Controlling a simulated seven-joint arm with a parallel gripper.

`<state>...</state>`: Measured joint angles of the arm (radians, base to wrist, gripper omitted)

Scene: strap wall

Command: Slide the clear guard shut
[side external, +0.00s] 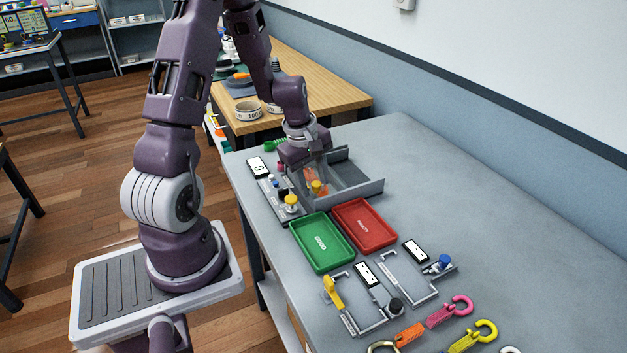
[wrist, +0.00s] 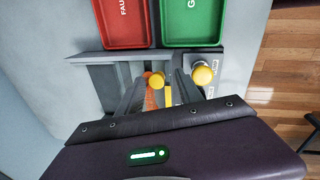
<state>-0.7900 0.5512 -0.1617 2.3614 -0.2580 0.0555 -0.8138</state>
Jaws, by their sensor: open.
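A grey fixture (side external: 368,190) with low walls stands at the far end of the table; it also shows in the wrist view (wrist: 100,75). My gripper (side external: 314,178) is down at its left part, fingers open. In the wrist view, a yellow knob (wrist: 157,80) lies between or just beyond the fingertips (wrist: 158,88); it shows in the side view too (side external: 316,187). I cannot tell whether the fingers touch it. An orange piece (wrist: 150,98) shows beside it, partly hidden by a finger. I cannot make out the clear guard's panel or its position.
A panel (side external: 276,200) with another yellow knob (side external: 291,202) stands close on the left. Green (side external: 322,242) and red (side external: 364,224) trays lie in front. Brackets, small displays and several coloured hooks (side external: 450,312) are nearer. The table's right side is clear.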

